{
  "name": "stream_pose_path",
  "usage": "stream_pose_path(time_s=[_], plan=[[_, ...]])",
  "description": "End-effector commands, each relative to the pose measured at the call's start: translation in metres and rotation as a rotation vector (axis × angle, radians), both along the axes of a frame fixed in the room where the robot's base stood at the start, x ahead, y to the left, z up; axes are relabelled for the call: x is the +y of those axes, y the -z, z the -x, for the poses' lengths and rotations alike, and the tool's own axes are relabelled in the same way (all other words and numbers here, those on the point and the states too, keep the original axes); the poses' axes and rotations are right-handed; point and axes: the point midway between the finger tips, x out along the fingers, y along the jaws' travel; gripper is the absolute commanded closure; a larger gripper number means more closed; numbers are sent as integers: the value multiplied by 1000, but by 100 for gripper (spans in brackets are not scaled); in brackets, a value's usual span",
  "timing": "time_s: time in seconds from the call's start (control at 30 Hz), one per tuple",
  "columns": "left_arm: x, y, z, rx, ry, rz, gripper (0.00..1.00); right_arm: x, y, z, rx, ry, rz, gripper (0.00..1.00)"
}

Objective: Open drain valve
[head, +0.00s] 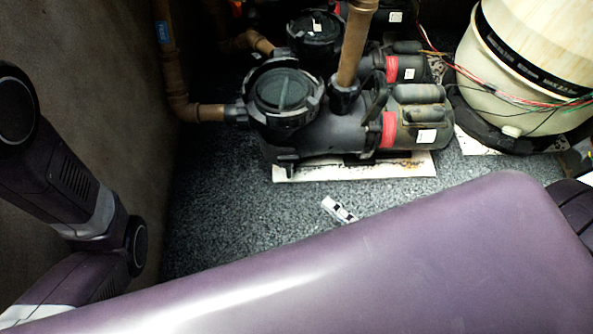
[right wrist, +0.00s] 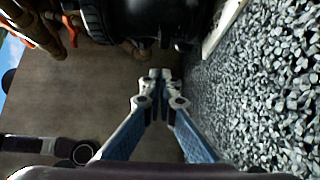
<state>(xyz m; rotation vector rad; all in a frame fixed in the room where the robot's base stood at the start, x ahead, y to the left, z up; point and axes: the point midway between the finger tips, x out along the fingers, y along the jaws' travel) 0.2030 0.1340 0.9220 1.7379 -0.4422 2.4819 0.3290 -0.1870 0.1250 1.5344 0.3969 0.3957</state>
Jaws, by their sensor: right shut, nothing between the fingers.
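My right gripper (right wrist: 160,74) shows in the right wrist view with its fingertips together and nothing between them. It hangs in front of the brown wall, close to the line where the wall meets the gravel. A small orange-red part (right wrist: 70,30), perhaps a valve handle, shows among brown pipes at the upper left, apart from my fingers. I cannot tell for sure that it is the drain valve. In the head view a black pump (head: 330,125) with a round clear-lidded strainer (head: 283,92) stands on a pale slab. My left gripper is not in view.
Brown pipes (head: 177,85) run along the left wall (head: 120,110) to the pump. A second pump (head: 318,32) stands behind. A cream tank (head: 530,60) with loose wires is at right. A small black-and-white object (head: 339,209) lies on open gravel (head: 235,195).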

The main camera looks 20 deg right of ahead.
Motion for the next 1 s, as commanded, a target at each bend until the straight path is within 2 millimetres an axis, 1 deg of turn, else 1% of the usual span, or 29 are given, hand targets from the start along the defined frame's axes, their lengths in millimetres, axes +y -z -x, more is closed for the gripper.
stream_pose_path(time_s=[0.33,0.47,0.57,0.67,0.9,0.97,1.0], plan=[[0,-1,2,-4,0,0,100,0,1,0,0,0,0,100],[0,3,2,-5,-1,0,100,3,1,-5,-3,-1,-1,100],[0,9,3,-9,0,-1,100,9,3,-16,-5,-1,-2,100],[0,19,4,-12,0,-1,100,18,4,-32,-5,-1,-3,100],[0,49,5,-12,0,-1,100,44,5,-79,-8,-1,-2,100],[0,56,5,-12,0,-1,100,50,5,-90,-6,-2,-2,100],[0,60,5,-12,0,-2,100,48,5,-96,-6,-2,1,100]])
